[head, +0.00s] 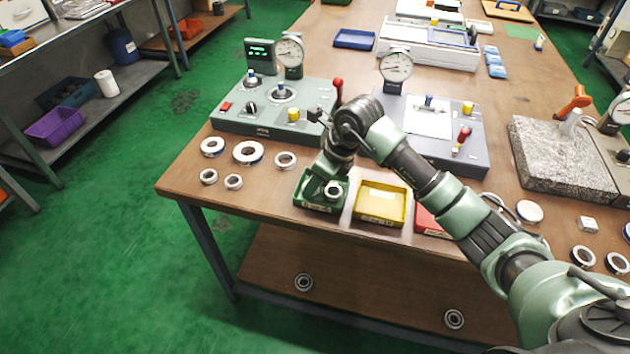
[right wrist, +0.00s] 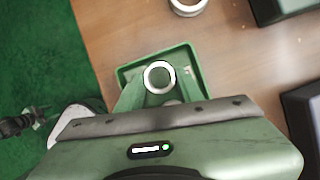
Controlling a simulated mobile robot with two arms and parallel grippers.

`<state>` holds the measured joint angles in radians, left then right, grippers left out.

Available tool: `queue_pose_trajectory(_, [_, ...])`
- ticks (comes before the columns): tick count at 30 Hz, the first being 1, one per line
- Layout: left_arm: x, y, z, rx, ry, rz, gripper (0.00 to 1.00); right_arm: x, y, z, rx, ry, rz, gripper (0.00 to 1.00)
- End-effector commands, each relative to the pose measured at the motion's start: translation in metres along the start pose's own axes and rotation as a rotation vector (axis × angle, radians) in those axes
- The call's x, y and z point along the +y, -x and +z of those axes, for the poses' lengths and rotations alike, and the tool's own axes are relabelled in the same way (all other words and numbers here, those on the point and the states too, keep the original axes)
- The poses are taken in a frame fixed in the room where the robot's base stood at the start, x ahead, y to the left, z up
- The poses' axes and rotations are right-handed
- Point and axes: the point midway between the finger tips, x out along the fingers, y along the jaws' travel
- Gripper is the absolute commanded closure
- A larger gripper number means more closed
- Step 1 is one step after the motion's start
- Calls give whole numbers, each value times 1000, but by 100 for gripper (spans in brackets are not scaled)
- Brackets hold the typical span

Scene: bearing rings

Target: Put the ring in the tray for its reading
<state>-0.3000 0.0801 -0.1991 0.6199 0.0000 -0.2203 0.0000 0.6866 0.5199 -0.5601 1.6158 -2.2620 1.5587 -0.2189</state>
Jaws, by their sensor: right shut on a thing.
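My right gripper (head: 331,187) points down over the green tray (head: 318,207) at the front edge of the workbench. It is shut on a small pale metal ring (head: 334,190). In the right wrist view the ring (right wrist: 159,77) sits between the two green fingertips (right wrist: 158,88), within the outline of the green tray (right wrist: 124,75). I cannot tell whether the ring touches the tray floor. The yellow tray (head: 380,204) is just right of the green one, and the red tray (head: 428,221) is partly hidden behind my right arm. My left gripper is not in view.
Several loose rings (head: 248,152) lie left of the green tray. A gauge station (head: 275,115) with a green-lit display (head: 260,52) stands behind it. A second gauge station (head: 440,130) and a granite block (head: 560,160) stand to the right. More rings lie at the right.

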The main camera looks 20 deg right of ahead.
Motion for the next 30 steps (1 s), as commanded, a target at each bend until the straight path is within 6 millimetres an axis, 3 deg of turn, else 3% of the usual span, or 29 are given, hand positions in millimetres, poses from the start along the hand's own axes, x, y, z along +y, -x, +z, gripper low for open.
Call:
queue_pose_trajectory(1, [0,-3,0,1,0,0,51,0,-3,-1,0,0,-1,100])
queue_pose_trajectory(2, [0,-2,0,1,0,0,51,0,-2,-1,0,0,0,58])
queue_pose_trajectory(3, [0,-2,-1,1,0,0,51,0,-2,-1,0,0,0,47])
queue_pose_trajectory(4, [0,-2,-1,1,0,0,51,0,-2,-1,0,0,0,42])
queue_pose_trajectory(17, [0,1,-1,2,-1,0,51,-1,7,1,-2,1,-2,42])
queue_pose_trajectory(30, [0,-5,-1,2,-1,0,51,-1,95,1,-2,2,-3,42])
